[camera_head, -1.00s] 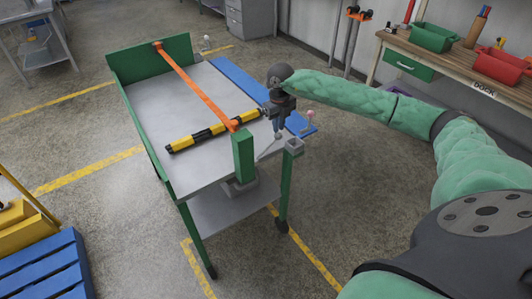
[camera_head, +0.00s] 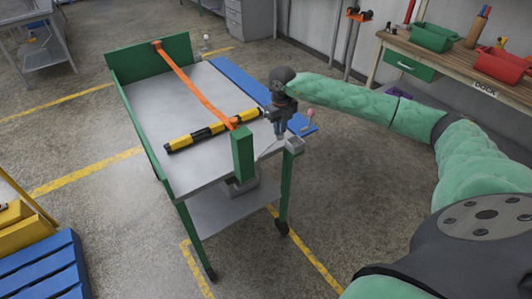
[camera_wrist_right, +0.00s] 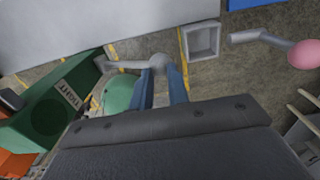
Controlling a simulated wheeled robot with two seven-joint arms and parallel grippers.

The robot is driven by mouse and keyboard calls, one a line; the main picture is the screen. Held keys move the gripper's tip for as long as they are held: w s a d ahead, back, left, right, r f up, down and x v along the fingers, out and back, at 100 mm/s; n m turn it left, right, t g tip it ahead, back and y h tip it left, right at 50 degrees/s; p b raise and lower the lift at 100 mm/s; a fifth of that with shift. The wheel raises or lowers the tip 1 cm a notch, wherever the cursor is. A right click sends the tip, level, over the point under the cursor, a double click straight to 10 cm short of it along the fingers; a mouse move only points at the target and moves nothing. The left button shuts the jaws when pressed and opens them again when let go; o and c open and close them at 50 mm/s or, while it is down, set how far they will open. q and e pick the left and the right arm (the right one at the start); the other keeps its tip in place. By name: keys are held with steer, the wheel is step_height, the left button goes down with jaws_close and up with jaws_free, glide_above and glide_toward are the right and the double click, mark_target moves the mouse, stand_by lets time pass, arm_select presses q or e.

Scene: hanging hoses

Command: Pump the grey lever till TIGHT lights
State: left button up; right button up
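The grey lever (camera_wrist_right: 128,65) shows in the right wrist view, its round knob between my right gripper's blue fingertips. My right gripper (camera_wrist_right: 161,72) looks shut on that knob. In the head view the right gripper (camera_head: 280,133) is at the table's near right corner, and the thin lever (camera_head: 267,150) slants up toward it beside the green post (camera_head: 243,153). The TIGHT label (camera_wrist_right: 69,94) is on the green housing in the wrist view; the round lamp (camera_wrist_right: 45,115) beside it looks dark. My left gripper is not in view.
An orange strap (camera_head: 195,84) runs across the grey table (camera_head: 150,98) over a yellow-black bar (camera_head: 212,131). A pink-knobbed lever (camera_wrist_right: 303,54) and a square grey socket (camera_wrist_right: 202,41) are close by. A workbench (camera_head: 455,72) stands at the right.

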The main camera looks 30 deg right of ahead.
steer(key=shift+d+f+b, duration=0.3)
steer(key=shift+f+b, duration=0.15)
steer(key=shift+f, duration=0.35)
